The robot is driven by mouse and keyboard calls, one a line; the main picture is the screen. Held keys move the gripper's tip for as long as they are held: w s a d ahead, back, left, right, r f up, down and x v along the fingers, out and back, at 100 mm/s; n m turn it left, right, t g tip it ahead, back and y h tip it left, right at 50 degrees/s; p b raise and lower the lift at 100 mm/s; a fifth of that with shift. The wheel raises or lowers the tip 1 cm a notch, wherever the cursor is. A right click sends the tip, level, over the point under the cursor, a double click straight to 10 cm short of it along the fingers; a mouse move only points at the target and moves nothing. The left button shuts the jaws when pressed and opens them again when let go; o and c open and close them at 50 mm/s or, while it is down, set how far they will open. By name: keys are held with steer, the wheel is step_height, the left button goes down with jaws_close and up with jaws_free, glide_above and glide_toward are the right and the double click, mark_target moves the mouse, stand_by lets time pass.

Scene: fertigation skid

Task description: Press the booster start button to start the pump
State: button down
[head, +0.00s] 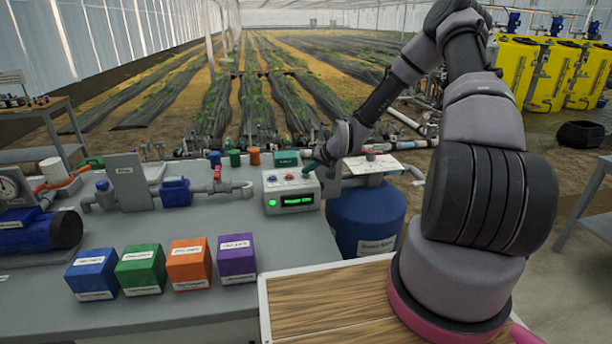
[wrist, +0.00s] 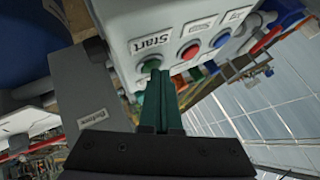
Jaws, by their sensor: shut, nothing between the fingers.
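The booster control box (head: 291,196) is a light grey box on the bench in the head view, with a lit green lamp (head: 272,203) and a lit green display (head: 297,200) whose text is too small to read surely. In the wrist view, the green button (wrist: 150,66) sits by the label "Start" (wrist: 150,43), beside a red button (wrist: 190,50) and a blue button (wrist: 221,39). My gripper (head: 308,167) is shut and empty. Its green fingertips (wrist: 160,75) are right at the green button; I cannot tell whether they touch it.
Blue, green, orange and purple boxes (head: 237,258) stand on the bench front. A blue drum (head: 366,215) stands right of the control box. Pipes and a blue valve (head: 175,191) lie to the left. A teal block (head: 286,158) stands just behind the control box.

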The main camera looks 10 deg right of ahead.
mark_target(308, 176)
steer(key=shift+r, duration=0.75)
steer(key=shift+r, duration=0.1)
steer(key=shift+r, duration=2.4)
